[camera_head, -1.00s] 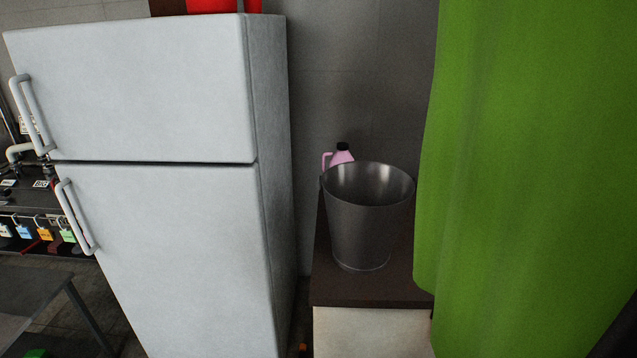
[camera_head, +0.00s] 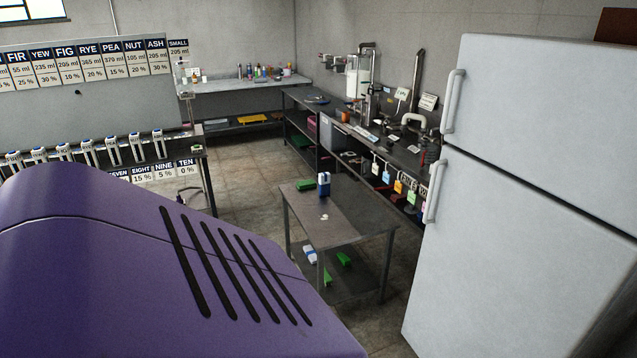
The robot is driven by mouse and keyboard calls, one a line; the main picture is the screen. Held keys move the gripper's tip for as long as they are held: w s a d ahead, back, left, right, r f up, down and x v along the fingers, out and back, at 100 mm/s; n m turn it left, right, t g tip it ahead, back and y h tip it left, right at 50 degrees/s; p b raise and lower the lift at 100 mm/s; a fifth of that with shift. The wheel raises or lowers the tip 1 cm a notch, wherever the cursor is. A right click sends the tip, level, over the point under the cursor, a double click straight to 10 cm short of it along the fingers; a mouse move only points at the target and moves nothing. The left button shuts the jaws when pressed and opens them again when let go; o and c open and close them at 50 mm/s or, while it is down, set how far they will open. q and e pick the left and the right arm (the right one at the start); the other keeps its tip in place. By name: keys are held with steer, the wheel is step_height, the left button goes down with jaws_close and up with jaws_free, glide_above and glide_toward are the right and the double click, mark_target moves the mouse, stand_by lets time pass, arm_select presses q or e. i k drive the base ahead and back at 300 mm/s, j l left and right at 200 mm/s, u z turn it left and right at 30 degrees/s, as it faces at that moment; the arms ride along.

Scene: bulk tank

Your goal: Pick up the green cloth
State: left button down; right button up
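I cannot make out a green cloth for certain. A small flat green item (camera_head: 304,185) lies on the top of the low grey table in the middle, next to a blue and white object (camera_head: 324,184). Other green pieces (camera_head: 343,258) lie on that table's lower shelf. They are too small to tell whether any is cloth. Neither of my grippers is in view.
A white fridge (camera_head: 530,200) stands close on the right. A large purple casing with black slots (camera_head: 130,260) fills the lower left. The low table (camera_head: 345,228) stands between them. A cluttered dark bench (camera_head: 412,158) runs along the wall. Floor shows beyond the table.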

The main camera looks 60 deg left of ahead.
mark_target(311, 183)
steer(key=j+u, duration=0.4)
steer(key=i+j+u, duration=0.1)
steer(key=j+u, duration=0.25)
steer(key=i+j+u, duration=0.15)
steer(key=j+u, duration=0.25)
steer(key=i+j+u, duration=0.35)
steer(key=j, duration=0.15)
steer(key=i+j+u, duration=0.1)
steer(key=j+u, duration=0.3)
steer(key=z, duration=0.7)
steer(key=i+j+z, duration=0.15)
steer(key=z, duration=0.2)
steer(key=i+j+z, duration=0.15)
steer(key=j+z, duration=0.2)
steer(key=i+j+z, duration=0.1)
steer(key=z, duration=0.25)
steer(key=j+z, duration=0.5)
steer(key=j, duration=0.65)
steer(key=j+z, duration=0.25)
steer(key=j, duration=0.85)
